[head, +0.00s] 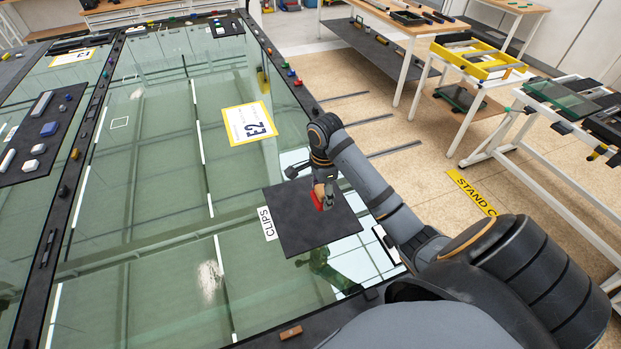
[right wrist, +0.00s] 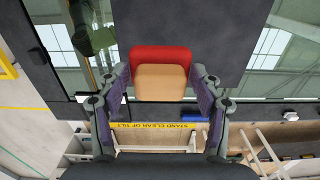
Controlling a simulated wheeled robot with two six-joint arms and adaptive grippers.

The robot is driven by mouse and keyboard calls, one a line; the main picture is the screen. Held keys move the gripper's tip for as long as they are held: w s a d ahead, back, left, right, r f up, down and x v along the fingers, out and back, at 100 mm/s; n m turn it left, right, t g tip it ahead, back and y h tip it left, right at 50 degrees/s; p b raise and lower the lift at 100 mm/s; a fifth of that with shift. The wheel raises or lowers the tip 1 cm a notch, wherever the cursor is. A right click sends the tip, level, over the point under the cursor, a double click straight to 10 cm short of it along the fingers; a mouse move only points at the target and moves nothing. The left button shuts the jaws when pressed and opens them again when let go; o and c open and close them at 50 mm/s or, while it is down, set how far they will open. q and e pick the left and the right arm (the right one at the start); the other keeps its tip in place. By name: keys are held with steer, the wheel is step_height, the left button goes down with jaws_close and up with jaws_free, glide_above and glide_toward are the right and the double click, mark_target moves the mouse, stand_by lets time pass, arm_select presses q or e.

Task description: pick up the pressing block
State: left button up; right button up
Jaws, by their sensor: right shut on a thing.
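The pressing block is red with a tan face. In the right wrist view the block (right wrist: 160,82) sits between the two fingers of my right gripper (right wrist: 160,92), which touch its sides. In the head view my right gripper (head: 325,199) is over the dark square mat marked CLIPS (head: 290,230), and the block's red part (head: 317,197) shows at its fingertips. I cannot tell whether the block touches the mat. My left gripper is in neither view.
The mat lies on a large glass panel (head: 160,190) with a dark frame. A yellow-edged E2 sheet (head: 249,122) lies beyond it. A dark tray of small pieces (head: 45,130) is at left. A brown piece (head: 290,332) sits on the near frame.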

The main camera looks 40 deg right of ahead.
steer(key=s+r, duration=0.2)
steer(key=s, duration=0.5)
steer(key=shift+s+d+r, duration=0.35)
steer(key=shift+d+r, duration=0.05)
